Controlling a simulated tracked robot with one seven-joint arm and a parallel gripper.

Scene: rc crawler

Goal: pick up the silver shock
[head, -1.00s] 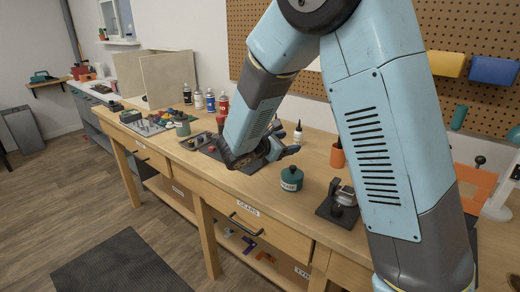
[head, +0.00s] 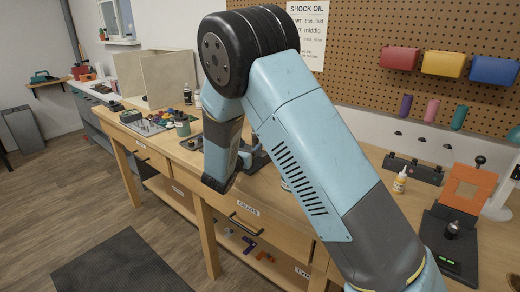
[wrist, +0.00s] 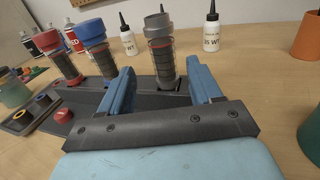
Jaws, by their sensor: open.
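The silver shock (wrist: 161,55), with a grey cap and a coil spring around a dark body, stands upright in a dark rack (wrist: 143,88) in the wrist view. My gripper (wrist: 161,72) is open, its two blue fingers apart, and the silver shock shows in the gap between them. No contact with either finger is visible. A blue-capped shock (wrist: 97,52) and a red-capped shock (wrist: 68,62) stand to the left in the same row. In the head view my arm hides most of the rack, and the silver shock cannot be made out.
White dropper bottles (wrist: 210,35) stand behind the shocks. A tray with round pieces (wrist: 36,113) lies at the left. An orange cup (wrist: 307,38) and a green jar (wrist: 311,135) are at the right. The wooden bench (head: 285,225) has bare space near its front edge.

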